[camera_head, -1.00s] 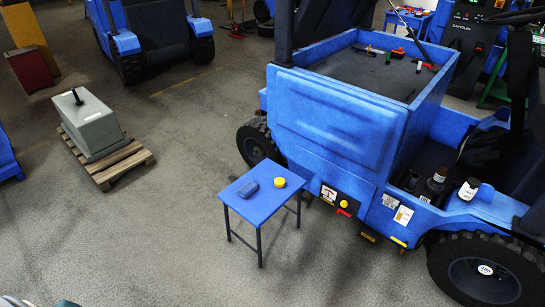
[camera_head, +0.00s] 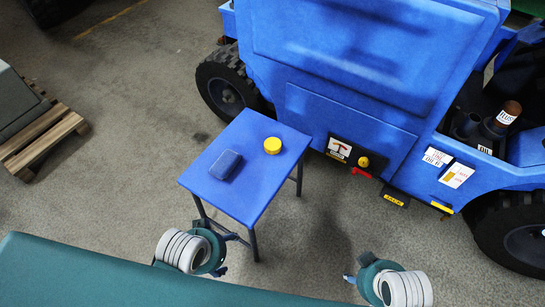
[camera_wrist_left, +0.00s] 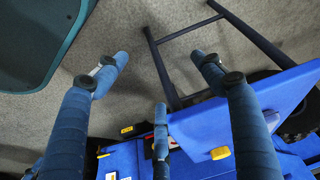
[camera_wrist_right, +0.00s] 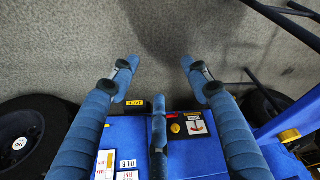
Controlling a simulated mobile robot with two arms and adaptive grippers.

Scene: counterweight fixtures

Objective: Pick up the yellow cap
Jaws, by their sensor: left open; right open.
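The yellow cap (camera_head: 272,145) stands on the far right part of a small blue table (camera_head: 245,190). A dark blue case-like object (camera_head: 226,165) lies to its left on the same tabletop. In the left wrist view the yellow cap (camera_wrist_left: 220,153) shows low, on the table, right of the middle finger. My left gripper (camera_wrist_left: 160,60) is open and empty; in the head view it is partly hidden at the table's near edge, apart from the cap. My right gripper (camera_wrist_right: 160,62) is open and empty, right of the table in the head view, in front of the vehicle.
A blue vehicle (camera_head: 350,60) stands just behind and right of the table, with a yellow knob (camera_head: 364,162) on its panel. Its black wheel (camera_head: 228,85) is close to the table's far side. A wooden pallet (camera_head: 45,138) lies at the left. The floor between is clear.

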